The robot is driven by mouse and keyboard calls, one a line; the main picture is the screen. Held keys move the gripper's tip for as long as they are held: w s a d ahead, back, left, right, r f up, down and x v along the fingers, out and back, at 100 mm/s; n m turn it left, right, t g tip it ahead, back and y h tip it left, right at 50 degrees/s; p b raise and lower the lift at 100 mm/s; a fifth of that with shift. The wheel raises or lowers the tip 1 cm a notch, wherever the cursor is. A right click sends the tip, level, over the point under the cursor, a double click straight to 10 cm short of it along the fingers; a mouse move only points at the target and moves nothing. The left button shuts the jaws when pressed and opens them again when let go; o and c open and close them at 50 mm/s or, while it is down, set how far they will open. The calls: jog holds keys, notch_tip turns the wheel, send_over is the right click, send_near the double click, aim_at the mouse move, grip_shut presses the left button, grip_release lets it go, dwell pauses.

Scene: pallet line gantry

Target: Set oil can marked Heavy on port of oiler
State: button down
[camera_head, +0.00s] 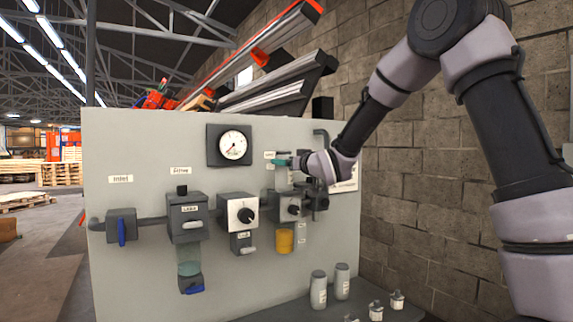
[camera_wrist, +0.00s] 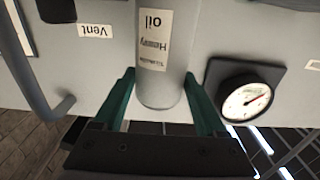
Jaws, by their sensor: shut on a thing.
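My gripper (camera_head: 284,162) is in front of the panel's right side, above the oiler (camera_head: 290,209) with its amber bowl (camera_head: 285,241). In the wrist view my gripper (camera_wrist: 160,85) has its green fingers on both sides of a pale grey oil can (camera_wrist: 163,88). The can's label reads "oil", "Heavy" and a smaller word, upside down in that view. In the head view my gripper and wrist mostly hide the can. The port of the oiler is hidden too, so I cannot tell whether the can touches it.
The grey panel (camera_head: 140,270) carries a pressure gauge (camera_head: 229,146), an inlet valve (camera_head: 121,228), a filter (camera_head: 187,216) and a regulator (camera_head: 239,211). Two grey cans (camera_head: 318,290) (camera_head: 342,281) and small bottles (camera_head: 397,300) stand on the shelf below.

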jog(key=shift+f, duration=0.15)
grip_release()
jog(key=shift+f, duration=0.1)
jog(key=shift+r, duration=0.2)
jog(key=v, duration=1.2)
jog(key=s+d+m+g+h, duration=0.1)
jog(key=s+d+m+h, duration=0.25)
jog(key=d, duration=0.45)
jog(key=s+d+m+g+h, duration=0.1)
jog(key=s+d+m+h, duration=0.25)
jog(key=d, duration=0.55)
jog(key=s+d+f+m+g, duration=0.2)
jog(key=s+d+g, duration=0.1)
jog(key=s, duration=0.6)
jog(key=s+d+f+m+g, duration=0.2)
jog(key=s+d+g, duration=0.1)
jog(key=s, duration=0.7)
jog(key=shift+s+h, duration=0.25)
jog(key=shift+h, duration=0.15)
